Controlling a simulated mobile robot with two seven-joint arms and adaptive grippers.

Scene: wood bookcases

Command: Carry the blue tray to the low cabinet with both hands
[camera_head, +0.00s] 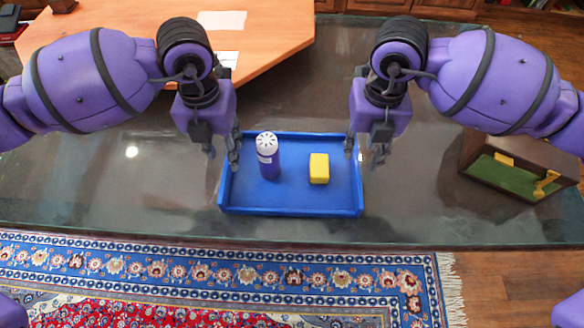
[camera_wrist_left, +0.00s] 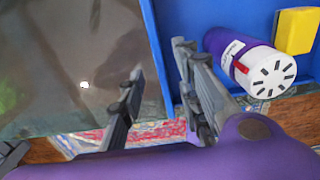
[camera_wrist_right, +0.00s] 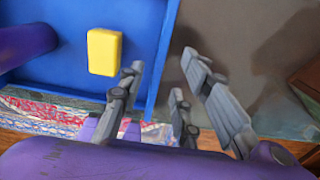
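The blue tray (camera_head: 290,211) lies flat on a dark glass-topped table (camera_head: 120,190). It holds an upright purple canister with a white perforated lid (camera_head: 268,160) and a yellow block (camera_head: 319,168). My left gripper (camera_head: 222,152) is open at the tray's left side; in the left wrist view its fingers (camera_wrist_left: 158,88) stand on either side of the left wall, with a gap. My right gripper (camera_head: 363,154) is open at the right side; in the right wrist view its fingers (camera_wrist_right: 165,88) stand either side of the right wall. I cannot tell whether any finger touches. I cannot clearly identify the low cabinet.
A brown box with green lining and yellow parts (camera_head: 518,168) stands right of the tray. An orange wooden desk (camera_head: 270,40) with papers stands behind on the left. Wooden furniture (camera_head: 440,8) lines the back. A patterned rug (camera_head: 200,275) lies in front of the table.

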